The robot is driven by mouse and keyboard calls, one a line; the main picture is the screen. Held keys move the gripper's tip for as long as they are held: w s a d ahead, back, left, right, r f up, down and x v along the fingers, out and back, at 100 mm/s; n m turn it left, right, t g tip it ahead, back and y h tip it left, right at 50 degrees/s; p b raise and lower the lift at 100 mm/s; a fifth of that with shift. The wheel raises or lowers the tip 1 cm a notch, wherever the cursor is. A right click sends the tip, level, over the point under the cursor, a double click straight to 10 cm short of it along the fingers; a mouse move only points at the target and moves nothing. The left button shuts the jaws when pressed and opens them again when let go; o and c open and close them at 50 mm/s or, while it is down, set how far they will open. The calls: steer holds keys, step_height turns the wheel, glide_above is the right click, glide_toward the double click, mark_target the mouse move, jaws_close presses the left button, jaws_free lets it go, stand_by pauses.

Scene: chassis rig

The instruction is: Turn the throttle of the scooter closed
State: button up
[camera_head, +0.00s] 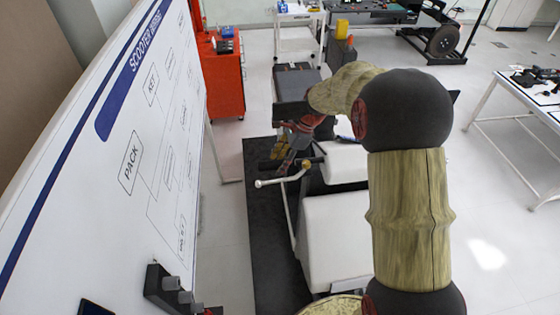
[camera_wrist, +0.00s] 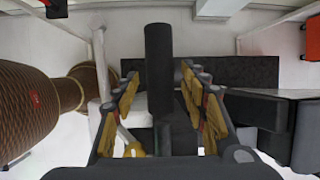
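The scooter has a white body (camera_head: 335,235) and stands in the middle of the head view. Its throttle is a black cylindrical grip (camera_wrist: 158,55) standing upright in the middle of the wrist view. My gripper (camera_head: 283,155) is at the handlebar in the head view and partly covers that end. A gap shows between the grip and both pads. The angle of the throttle cannot be read.
A whiteboard (camera_head: 110,150) stands close on the left. A white lever (camera_head: 262,183) with a yellow joint sticks out from the handlebar toward it. A red cabinet (camera_head: 222,80) is behind, and a white table (camera_head: 530,105) is at the right. A dark mat (camera_head: 262,225) lies under the scooter.

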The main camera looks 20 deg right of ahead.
steer(key=shift+c, duration=1.2)
steer(key=c, duration=0.7)
steer(key=shift+c, duration=0.6)
steer(key=shift+s+f+t+b, duration=0.15)
steer(key=shift+t+b, duration=0.25)
steer(key=shift+b, duration=0.6)
steer(key=shift+t+b, duration=0.5)
steer(key=shift+b, duration=0.35)
steer(key=o, duration=1.1)
